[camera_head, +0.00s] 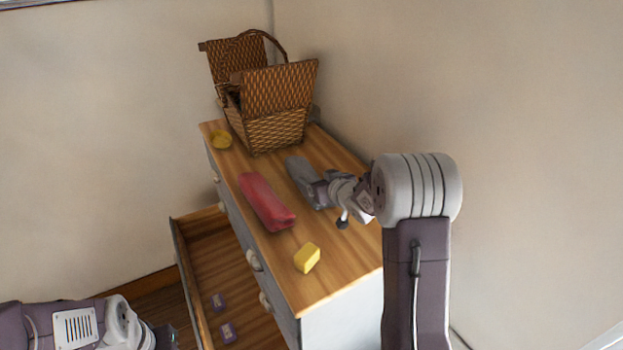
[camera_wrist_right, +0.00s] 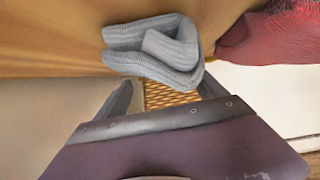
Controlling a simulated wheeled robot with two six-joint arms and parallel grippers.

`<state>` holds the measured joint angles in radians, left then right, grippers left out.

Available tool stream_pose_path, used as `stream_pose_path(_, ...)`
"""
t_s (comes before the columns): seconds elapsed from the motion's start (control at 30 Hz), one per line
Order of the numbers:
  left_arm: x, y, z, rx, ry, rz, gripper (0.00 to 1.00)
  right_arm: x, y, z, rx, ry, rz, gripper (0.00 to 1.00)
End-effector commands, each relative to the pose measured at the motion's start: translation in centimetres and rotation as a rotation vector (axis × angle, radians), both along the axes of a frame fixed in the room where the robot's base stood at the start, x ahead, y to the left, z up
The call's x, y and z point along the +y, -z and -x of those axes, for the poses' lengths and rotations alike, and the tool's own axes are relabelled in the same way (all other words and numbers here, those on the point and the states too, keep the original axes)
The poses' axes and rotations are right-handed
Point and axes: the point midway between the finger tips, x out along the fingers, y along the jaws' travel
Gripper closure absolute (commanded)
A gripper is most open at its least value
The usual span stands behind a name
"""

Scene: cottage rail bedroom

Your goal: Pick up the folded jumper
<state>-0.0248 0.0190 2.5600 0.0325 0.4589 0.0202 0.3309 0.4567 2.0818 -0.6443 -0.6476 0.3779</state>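The folded jumper (camera_head: 299,172) is a grey, ribbed knit roll lying on the wooden dresser top, between the basket and my right gripper. In the right wrist view the jumper (camera_wrist_right: 155,48) shows its folded end just beyond the fingertips. My right gripper (camera_head: 315,187) is at the jumper's near end. In the wrist view its fingers (camera_wrist_right: 170,88) stand apart with a gap between them, through which basket weave shows. Whether they touch the jumper I cannot tell. My left gripper (camera_head: 163,336) is partly seen low at the left, away from the dresser top; its fingers are unclear.
A red folded cloth (camera_head: 266,203) lies left of the jumper. An open wicker basket (camera_head: 275,130) stands behind. An open drawer (camera_head: 183,258) juts out left.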

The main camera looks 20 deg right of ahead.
Motion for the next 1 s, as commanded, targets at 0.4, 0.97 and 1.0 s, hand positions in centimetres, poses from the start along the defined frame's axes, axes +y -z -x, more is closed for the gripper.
stream_pose_path(0.4,0.0,0.0,0.0,0.000,0.000,0.000,0.64,0.0,-0.5,0.0,-0.004,-0.002,0.001,0.65)
stream_pose_path(0.97,0.0,-1.8,0.0,0.000,0.000,0.000,0.64,-4.7,-9.0,6.1,-0.003,0.007,0.003,0.65)
stream_pose_path(1.0,0.0,-2.0,0.0,0.000,0.000,0.000,0.64,-5.2,-9.5,6.7,-0.004,0.006,0.002,0.65)
